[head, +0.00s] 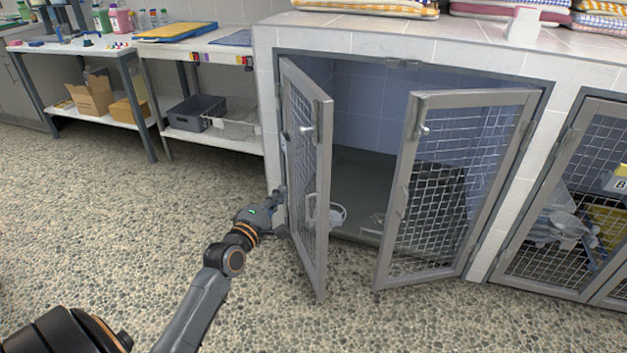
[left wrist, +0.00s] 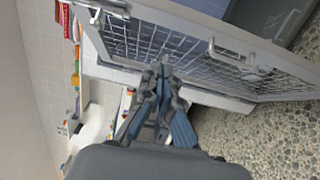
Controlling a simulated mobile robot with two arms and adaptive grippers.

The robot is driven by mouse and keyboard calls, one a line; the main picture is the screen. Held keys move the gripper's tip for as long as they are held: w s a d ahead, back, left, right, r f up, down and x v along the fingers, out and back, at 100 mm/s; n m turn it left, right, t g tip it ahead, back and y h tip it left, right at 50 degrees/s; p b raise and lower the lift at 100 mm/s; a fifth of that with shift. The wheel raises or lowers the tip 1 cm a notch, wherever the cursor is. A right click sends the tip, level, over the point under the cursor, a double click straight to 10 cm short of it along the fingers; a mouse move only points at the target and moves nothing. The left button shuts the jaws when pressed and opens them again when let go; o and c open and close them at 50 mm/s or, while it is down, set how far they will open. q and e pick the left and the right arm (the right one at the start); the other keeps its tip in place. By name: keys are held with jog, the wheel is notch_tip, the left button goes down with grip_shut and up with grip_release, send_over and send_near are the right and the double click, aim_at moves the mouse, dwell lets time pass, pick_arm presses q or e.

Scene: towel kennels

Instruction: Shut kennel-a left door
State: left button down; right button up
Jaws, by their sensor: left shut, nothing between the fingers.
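The kennel's left door (head: 318,200) is a grey metal frame with wire mesh, and it stands ajar, swung out over the floor. It also shows in the left wrist view (left wrist: 205,60). My left gripper (head: 278,198) is shut and empty, on the outer side of this door near its hinged side. In the left wrist view my left gripper (left wrist: 163,72) has its fingertips close to the door frame; I cannot tell whether they touch. The right door (head: 392,215) of the same kennel also stands ajar. My right gripper is not in view.
A white bowl (head: 336,214) lies inside the open kennel (head: 360,163). Another mesh-doored kennel (head: 545,255) is at the right. Folded towels (head: 385,8) lie on the tiled top. Tables stand at the back left. The pebbled floor (head: 150,235) is clear.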

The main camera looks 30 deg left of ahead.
pick_arm(q)
jog(key=b, duration=0.2)
send_near(318, 164)
jog(key=w+a, duration=0.2)
jog(key=a, duration=0.1)
jog(key=w, duration=0.1)
jog(key=w+d, duration=0.1)
jog(key=w, duration=0.1)
jog(key=shift+w+d+b, duration=0.1)
jog(key=shift+d+b, duration=0.1)
jog(key=shift+b, duration=0.1)
jog(key=shift+w+d, duration=0.25)
jog(key=shift+w, duration=0.1)
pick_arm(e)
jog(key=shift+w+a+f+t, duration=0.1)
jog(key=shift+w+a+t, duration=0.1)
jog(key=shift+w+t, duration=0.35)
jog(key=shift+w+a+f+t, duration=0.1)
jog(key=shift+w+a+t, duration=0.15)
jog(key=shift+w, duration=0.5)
pick_arm(q)
jog(key=shift+d, duration=0.1)
